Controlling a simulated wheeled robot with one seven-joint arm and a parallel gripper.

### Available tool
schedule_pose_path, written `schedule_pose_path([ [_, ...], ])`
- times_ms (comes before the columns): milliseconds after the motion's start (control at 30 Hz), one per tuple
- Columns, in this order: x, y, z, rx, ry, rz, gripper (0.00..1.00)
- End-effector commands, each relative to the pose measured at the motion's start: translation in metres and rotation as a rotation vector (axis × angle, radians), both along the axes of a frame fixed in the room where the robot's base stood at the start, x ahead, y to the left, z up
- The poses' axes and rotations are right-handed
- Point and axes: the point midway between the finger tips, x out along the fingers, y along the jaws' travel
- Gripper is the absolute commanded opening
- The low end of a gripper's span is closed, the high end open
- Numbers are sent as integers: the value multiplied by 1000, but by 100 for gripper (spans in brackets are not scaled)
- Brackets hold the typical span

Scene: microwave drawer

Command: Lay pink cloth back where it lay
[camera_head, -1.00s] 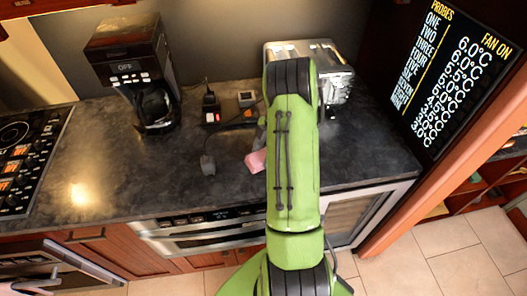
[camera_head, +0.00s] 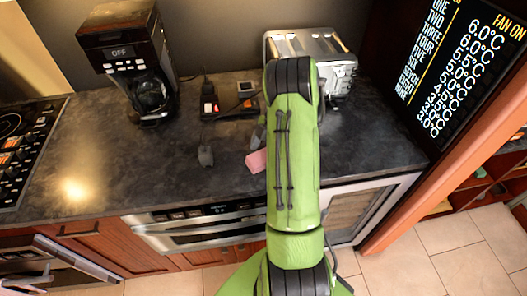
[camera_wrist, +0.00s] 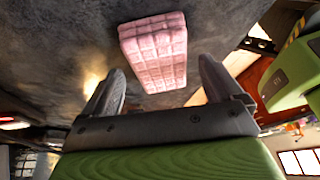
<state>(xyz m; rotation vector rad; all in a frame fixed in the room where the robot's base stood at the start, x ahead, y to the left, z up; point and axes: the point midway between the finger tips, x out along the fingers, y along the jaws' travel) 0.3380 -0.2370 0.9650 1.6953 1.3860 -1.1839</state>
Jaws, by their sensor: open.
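The pink cloth (camera_wrist: 155,52) lies on the dark countertop (camera_head: 80,165) and looks like a folded, quilted block in the wrist view. In the head view the cloth (camera_head: 257,161) shows at the left edge of my green arm, which hides part of it. My gripper (camera_wrist: 160,80) is open in the wrist view, with one finger to each side and the cloth seen beyond and between the fingertips. Nothing is held between the fingers.
A coffee maker (camera_head: 130,60) stands at the back left and a silver toaster (camera_head: 335,62) at the back right. A cooktop (camera_head: 22,140) is at the far left. The counter between cooktop and cord is clear.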

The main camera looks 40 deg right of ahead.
Motion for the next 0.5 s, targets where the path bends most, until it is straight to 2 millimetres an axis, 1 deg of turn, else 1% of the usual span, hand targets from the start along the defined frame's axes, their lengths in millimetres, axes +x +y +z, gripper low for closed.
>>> schedule_pose_path([
  [133, 0, -1, 1, 0, 0, 0, 93],
  [233, 0, -6, 12, -1, -4, -1, 93],
  [267, 0, -8, 18, -1, -4, -2, 93],
  [367, -1, -19, 44, -3, -6, -2, 93],
  [500, -3, -35, 83, -4, -6, -2, 93],
])
